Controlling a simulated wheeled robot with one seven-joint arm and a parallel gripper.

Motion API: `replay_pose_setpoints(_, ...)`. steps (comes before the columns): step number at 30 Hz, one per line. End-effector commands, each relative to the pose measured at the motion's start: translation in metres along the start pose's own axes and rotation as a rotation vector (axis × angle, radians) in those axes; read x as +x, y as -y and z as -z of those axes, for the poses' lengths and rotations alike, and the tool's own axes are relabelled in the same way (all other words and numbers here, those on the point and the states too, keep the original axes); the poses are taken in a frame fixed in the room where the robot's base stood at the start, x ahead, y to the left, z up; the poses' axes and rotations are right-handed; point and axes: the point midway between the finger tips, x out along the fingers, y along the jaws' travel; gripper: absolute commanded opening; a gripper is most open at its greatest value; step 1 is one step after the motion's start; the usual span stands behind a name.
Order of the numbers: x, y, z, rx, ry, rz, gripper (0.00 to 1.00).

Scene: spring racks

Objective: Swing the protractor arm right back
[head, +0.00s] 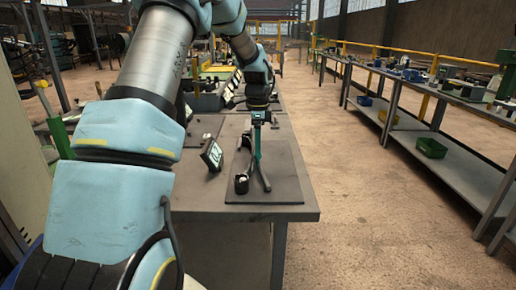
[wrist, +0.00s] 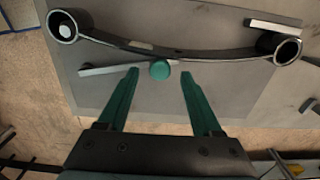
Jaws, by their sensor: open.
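In the wrist view a thin grey bar (wrist: 105,69) lies beside a dark curved leaf spring (wrist: 205,54) on a grey plate (wrist: 220,105). A round green knob (wrist: 160,69) sits at the bar's inner end; the bar and knob look like the protractor arm, but I cannot see a scale. My gripper (wrist: 159,73) is open, its two green fingers on either side of the knob with gaps to both. I cannot tell whether the fingertips reach down to its height. In the head view my gripper (head: 257,150) points down over the plate (head: 285,188), partly hiding the spring.
The spring has a round eye at each end, the left one (wrist: 62,26) and the right one (wrist: 288,50). A tilted display (head: 212,155) stands left of the plate on the bench. A long bench (head: 430,140) with a green bin (head: 431,148) stands at right, across open floor.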

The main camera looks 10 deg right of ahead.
Motion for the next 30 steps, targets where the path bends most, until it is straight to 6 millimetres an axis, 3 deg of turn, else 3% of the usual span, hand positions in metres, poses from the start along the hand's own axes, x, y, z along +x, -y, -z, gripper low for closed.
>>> replay_pose_setpoints(6,0.018,0.0,0.0,0.0,0.0,-0.001,0.66)
replay_pose_setpoints(15,0.02,0.0,0.0,0.0,0.0,0.0,0.66)
replay_pose_setpoints(30,0.019,0.0,0.0,0.0,0.0,0.0,0.1)
